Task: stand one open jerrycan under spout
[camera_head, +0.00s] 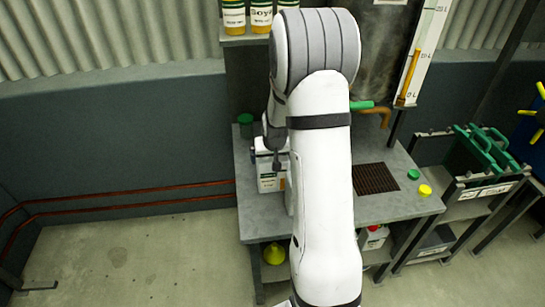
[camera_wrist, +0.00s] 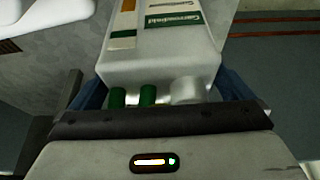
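A white jerrycan (camera_head: 269,182) with a green and white label stands on the left part of the grey table. In the wrist view the jerrycan (camera_wrist: 165,62) fills the space between the blue fingers of my gripper (camera_wrist: 160,92). The fingers lie close along both its sides; whether they press on it cannot be told. A white neck (camera_wrist: 187,90) shows at its near end. Two green round pieces show beside the neck. The brown spout (camera_head: 380,113), with a green handle (camera_head: 361,104), sticks out above the table right of my arm. A dark grate (camera_head: 375,178) is set in the tabletop below it.
A green cap (camera_head: 413,174) and a yellow cap (camera_head: 425,190) lie on the table's right. A green container (camera_head: 245,120) stands at its back left. Another jerrycan (camera_head: 373,237) and a yellow funnel (camera_head: 274,253) are below. My arm hides the table's middle.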

